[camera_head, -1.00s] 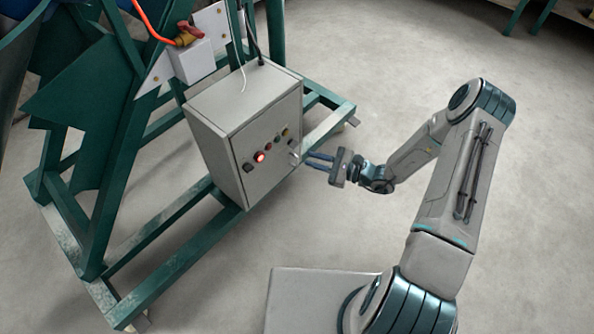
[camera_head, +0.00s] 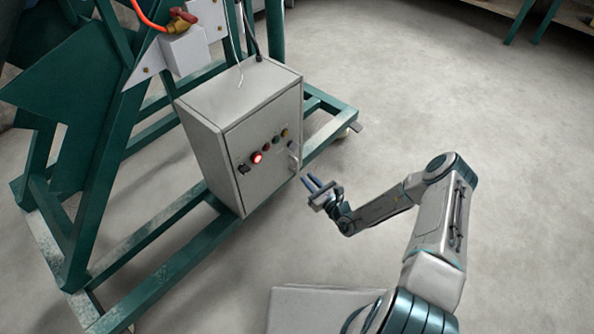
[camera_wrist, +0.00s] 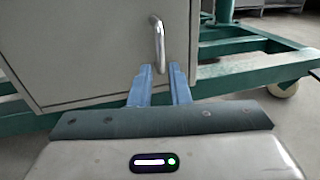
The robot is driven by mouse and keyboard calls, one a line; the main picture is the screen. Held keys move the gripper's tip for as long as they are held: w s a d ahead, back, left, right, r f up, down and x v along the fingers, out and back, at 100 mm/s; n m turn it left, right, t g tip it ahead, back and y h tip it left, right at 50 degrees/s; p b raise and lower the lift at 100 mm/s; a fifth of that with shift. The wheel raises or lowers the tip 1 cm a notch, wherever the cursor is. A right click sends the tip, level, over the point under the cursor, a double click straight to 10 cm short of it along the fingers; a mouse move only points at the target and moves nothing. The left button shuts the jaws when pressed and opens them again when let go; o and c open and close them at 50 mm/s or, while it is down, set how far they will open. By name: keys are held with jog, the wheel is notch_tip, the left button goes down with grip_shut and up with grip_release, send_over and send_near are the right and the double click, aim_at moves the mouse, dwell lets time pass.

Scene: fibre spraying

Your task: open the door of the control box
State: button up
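The control box (camera_head: 208,154) is a light grey cabinet mounted on a green frame. Its door (camera_head: 262,178) is shut and carries a lit red button, several other knobs and a metal handle (camera_head: 294,160) near its right edge. In the wrist view the handle (camera_wrist: 158,44) is an upright metal bar on the door (camera_wrist: 85,45). My gripper (camera_head: 308,183) is just right of and below the handle in the head view. In the wrist view its two blue fingers (camera_wrist: 160,72) are apart, pointing at the handle's lower end. The gripper looks empty.
The green frame (camera_head: 170,277) surrounds the box, with a beam (camera_head: 325,135) running below and right of it. A caster (camera_wrist: 283,88) shows at right in the wrist view. The concrete floor (camera_head: 450,100) to the right is clear.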

aim_at(297, 170)
jog(key=b+x, duration=0.2)
jog(key=x, duration=0.5)
jog(key=shift+w+a, duration=0.1)
jog(key=shift+w, duration=0.1)
grip_shut()
